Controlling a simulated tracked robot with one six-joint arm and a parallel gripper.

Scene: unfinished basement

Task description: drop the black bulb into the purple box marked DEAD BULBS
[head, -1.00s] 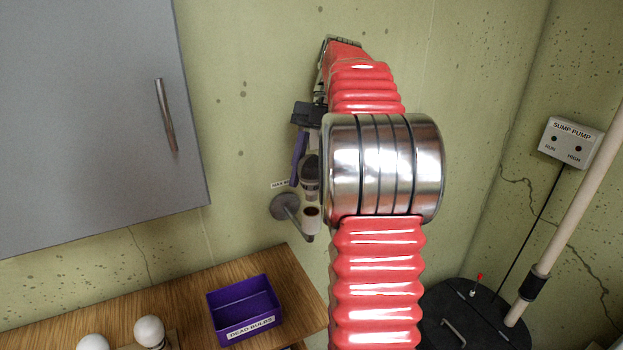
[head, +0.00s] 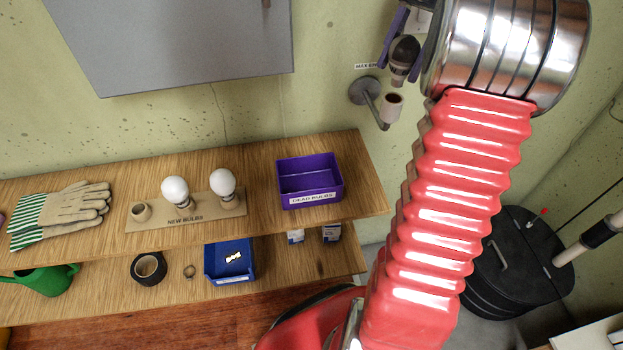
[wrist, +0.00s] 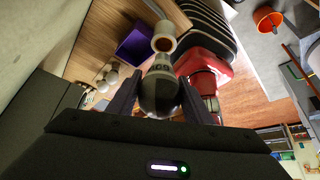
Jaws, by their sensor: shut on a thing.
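The black bulb (head: 404,56) is dark glass with a lighter band, held between the purple fingers of my gripper (head: 396,42) at the upper right of the head view. The wrist view shows the bulb (wrist: 160,92) between my two fingers (wrist: 158,98). My gripper is shut on it. The bulb is just above the open wall lamp socket (head: 392,104), apart from it in the head view. The purple box marked DEAD BULBS (head: 316,199) stands on the right of the upper shelf, below and left of my gripper, and looks empty. It also shows in the wrist view (wrist: 136,46).
A NEW BULBS holder (head: 160,220) with two white bulbs (head: 223,183) and an empty cup stands left of the box. Gloves (head: 68,205) lie farther left. A grey cabinet (head: 180,45) hangs above. A blue bin (head: 230,268) sits on the lower shelf.

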